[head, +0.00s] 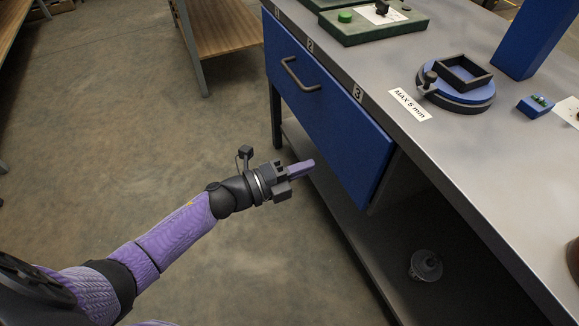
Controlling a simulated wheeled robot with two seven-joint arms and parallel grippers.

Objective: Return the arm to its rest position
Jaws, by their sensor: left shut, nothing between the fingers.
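My left arm (172,237) comes in from the lower left, with a purple sleeve and black joints. Its gripper (302,169) is shut and empty. It is in the air in front of the workbench, left of the blue drawer front (325,115) and below its metal handle (299,76). It looks apart from the bench, though the exact gap cannot be told. My right gripper is out of view.
The grey bench top (450,130) carries a round blue fixture (459,95), a "MAX 5 mm" label (409,105) and a green box (372,27). An insulator (425,265) lies on the lower shelf (350,235). Open floor (120,130) lies left of the arm.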

